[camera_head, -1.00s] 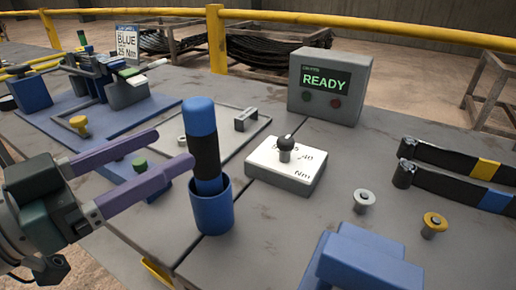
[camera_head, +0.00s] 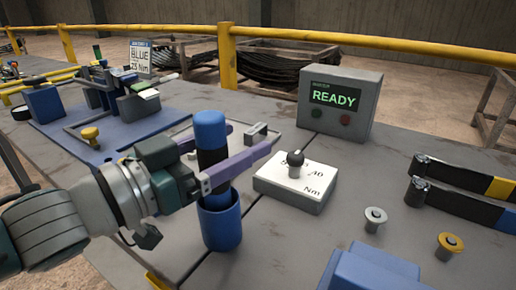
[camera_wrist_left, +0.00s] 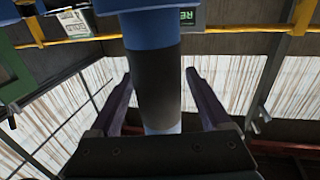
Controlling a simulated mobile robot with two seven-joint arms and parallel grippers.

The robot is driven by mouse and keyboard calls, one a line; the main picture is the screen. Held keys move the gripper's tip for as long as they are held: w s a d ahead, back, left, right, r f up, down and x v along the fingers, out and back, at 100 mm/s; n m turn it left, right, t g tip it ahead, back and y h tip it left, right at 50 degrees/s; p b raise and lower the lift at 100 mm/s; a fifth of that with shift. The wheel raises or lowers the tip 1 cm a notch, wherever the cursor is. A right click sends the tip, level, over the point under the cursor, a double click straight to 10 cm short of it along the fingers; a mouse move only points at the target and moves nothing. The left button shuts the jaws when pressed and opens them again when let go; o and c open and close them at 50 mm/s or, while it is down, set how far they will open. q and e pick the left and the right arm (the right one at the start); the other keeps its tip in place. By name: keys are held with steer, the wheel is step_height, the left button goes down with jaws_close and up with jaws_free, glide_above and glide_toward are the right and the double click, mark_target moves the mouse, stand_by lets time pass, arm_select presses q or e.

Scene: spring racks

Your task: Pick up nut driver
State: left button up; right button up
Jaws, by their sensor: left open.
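The nut driver (camera_head: 209,133) has a blue cap and a black grip band. It stands upright in a blue cup (camera_head: 220,228) on the grey table. My left gripper (camera_head: 236,152) is open, with its purple fingers on either side of the driver just above the cup rim. In the left wrist view the driver's black band (camera_wrist_left: 153,85) stands between the two fingers (camera_wrist_left: 160,100), with gaps visible on both sides. The driver's lower end is hidden inside the cup. My right gripper is not in view.
A white-topped block with a knob (camera_head: 295,185) stands to the right of the cup. A grey box reading READY (camera_head: 339,103) is behind it. Blue fixtures (camera_head: 110,95) stand at the left back. Two black straps (camera_head: 465,185) and small posts (camera_head: 374,219) are at right.

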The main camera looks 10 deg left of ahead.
arm_select(q)
jaws_close()
stand_by(0.6)
steer(key=shift+r, duration=0.1)
